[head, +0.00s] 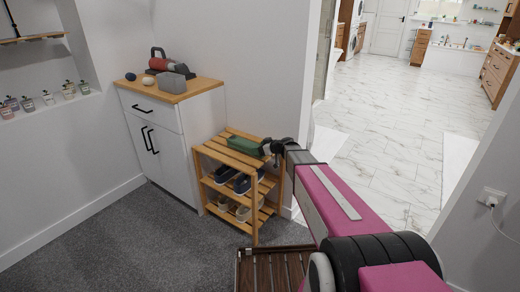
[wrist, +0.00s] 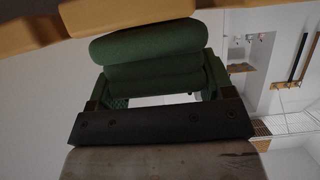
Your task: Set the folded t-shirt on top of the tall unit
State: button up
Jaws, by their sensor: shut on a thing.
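The folded t-shirt (head: 245,146) is a dark green bundle at the top of the wooden slatted rack. My gripper (head: 268,148) reaches in from the right and is shut on it. In the wrist view, the green rolled folds of the folded t-shirt (wrist: 150,45) fill the space between the fingers. I cannot tell if the shirt touches the slats. The tall unit (head: 165,142) appears to be the white cabinet with a drawer, doors and a wooden top, left of the rack.
The slatted rack (head: 231,150) holds shoes below. Carpet is clear at left.

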jog(key=o, duration=1)
jog(key=shift+f, duration=0.1)
